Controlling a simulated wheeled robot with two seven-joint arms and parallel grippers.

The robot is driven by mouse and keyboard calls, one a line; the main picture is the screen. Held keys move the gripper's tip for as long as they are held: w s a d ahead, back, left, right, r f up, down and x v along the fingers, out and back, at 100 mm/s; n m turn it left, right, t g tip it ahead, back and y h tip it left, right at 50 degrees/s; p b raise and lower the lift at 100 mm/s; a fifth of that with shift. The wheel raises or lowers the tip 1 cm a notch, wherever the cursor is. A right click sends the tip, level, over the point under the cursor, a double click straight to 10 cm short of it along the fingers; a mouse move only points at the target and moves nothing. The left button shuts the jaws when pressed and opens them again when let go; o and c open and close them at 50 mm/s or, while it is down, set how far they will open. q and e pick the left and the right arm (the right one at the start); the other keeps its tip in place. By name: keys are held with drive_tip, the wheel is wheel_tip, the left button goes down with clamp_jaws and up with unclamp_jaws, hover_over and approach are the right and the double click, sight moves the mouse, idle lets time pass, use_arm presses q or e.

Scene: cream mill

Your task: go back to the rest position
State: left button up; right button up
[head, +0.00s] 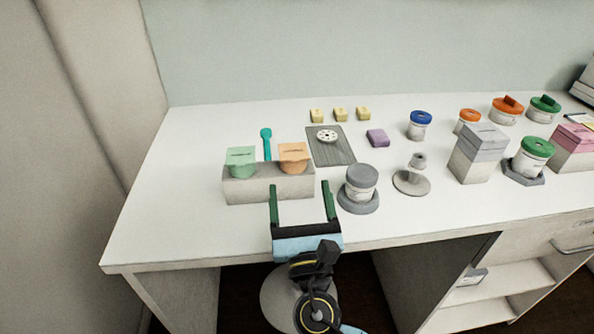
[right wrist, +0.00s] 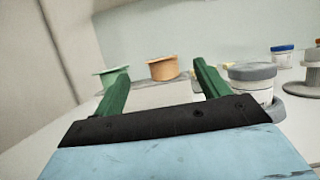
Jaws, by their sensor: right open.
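My right gripper (head: 300,203) is open and empty, with its two green fingers spread. It is in front of a grey holder block (head: 270,190) at the table's front edge. In the right wrist view the fingers (right wrist: 160,85) point toward an orange cup and a green cup. The green cup (head: 241,163) and the orange cup (head: 294,158) sit in the holder block. My left gripper does not show in either view.
A grey-lidded jar (head: 361,181) on a round base stands just right of my right gripper. Behind are a teal spoon (head: 266,143), a dark mat (head: 330,152) and a purple block (head: 378,138). Several jars and boxes fill the right side. The table's left end is clear.

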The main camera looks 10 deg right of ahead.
drive_tip(key=shift+v, duration=1.1)
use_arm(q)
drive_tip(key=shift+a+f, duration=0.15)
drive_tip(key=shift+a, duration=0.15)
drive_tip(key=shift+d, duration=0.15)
use_arm(e)
drive_tip(key=shift+r, duration=0.1)
